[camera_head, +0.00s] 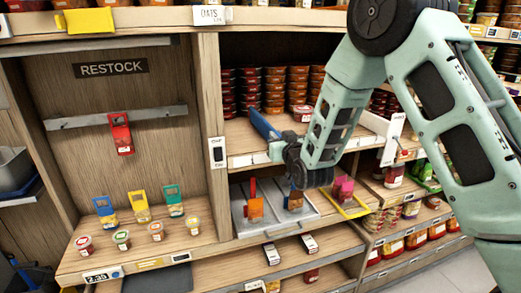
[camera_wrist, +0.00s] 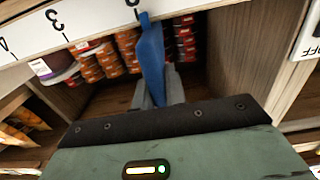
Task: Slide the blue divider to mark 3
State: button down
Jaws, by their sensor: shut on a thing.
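The blue divider (camera_head: 263,124) is a flat upright piece at the left part of the upper shelf. In the wrist view the blue divider (camera_wrist: 151,62) stands between my gripper's grey fingers (camera_wrist: 158,92), which are shut on it. My gripper (camera_head: 277,150) reaches in from the right in the head view. In the wrist view, mark 3 (camera_wrist: 55,19) is on a white strip, left of the divider. Mark 4 (camera_wrist: 4,45) is further left. The divider's tip is just beside another mark that is cut off at the top edge and unreadable.
Stacks of red and orange tubs (camera_head: 273,90) fill the shelf behind the divider. A wooden partition (camera_head: 211,95) with a switch plate (camera_head: 217,152) is to the left. Below is a grey tray (camera_head: 308,219) with upright coloured pieces. A white panel (camera_head: 391,138) stands to the right.

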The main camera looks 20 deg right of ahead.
jog(key=d+b, duration=0.3)
jog(key=d, duration=0.5)
jog(key=shift+d+b, duration=0.35)
jog(key=shift+d, duration=0.05)
jog(key=c, duration=1.4)
grip_release()
jog(key=shift+c, duration=0.2)
jog(key=s+b, duration=0.8)
jog(key=s, duration=0.4)
jog(key=shift+s+f, duration=0.15)
jog(key=shift+f, duration=0.15)
jog(key=shift+s+r+b, duration=0.15)
jog(key=shift+s+b, duration=1.15)
jog(key=shift+b, duration=0.6)
jog(key=shift+s+r+b, duration=0.15)
jog(key=shift+s+b, duration=1.15)
jog(key=shift+b, duration=0.6)
